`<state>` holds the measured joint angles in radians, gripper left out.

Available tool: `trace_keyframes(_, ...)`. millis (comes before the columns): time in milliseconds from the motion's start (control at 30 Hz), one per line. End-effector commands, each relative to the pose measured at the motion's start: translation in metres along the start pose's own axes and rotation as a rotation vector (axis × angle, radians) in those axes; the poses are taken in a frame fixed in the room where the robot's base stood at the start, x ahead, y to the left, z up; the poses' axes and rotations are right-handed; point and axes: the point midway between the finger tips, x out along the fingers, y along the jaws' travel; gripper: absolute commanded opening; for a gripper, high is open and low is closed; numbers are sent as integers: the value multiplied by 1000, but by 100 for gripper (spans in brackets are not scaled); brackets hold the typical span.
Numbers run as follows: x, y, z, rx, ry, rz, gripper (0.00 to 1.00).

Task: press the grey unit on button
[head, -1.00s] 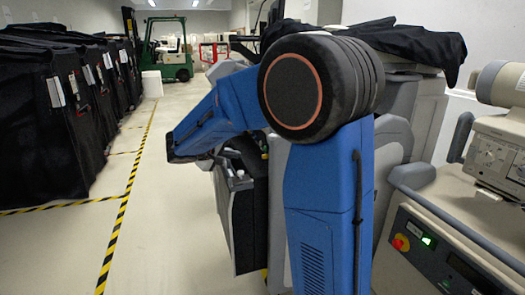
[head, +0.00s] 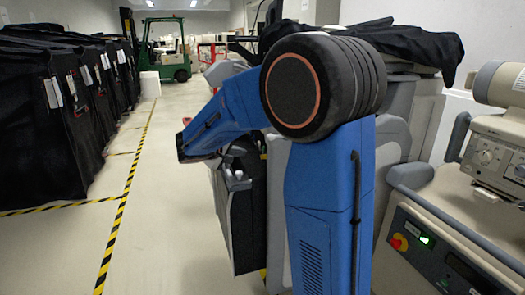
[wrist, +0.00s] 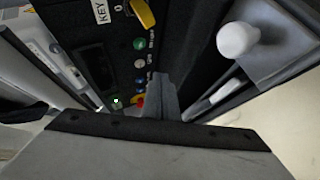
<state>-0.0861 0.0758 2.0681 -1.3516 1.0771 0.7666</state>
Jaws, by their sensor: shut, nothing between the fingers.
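In the head view my gripper (head: 238,181) is small and low beside a dark-fronted grey unit (head: 247,225), partly hidden by my arm.
A red button (wrist: 138,102), a lit green lamp (wrist: 117,100), a yellow handle (wrist: 143,14) and a white knob (wrist: 237,38) are near my fingers. Another machine (head: 412,262) stands at right. Black covered carts (head: 40,120) line the left; the taped aisle is clear.

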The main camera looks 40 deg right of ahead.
Motion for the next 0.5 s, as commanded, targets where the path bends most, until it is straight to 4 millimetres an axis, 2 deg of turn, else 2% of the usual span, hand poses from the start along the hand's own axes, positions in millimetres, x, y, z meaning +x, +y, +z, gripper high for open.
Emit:
trace_keyframes(300,25,18,18,0,-1,0,0)
trace_keyframes(500,32,23,24,0,0,-1,0)
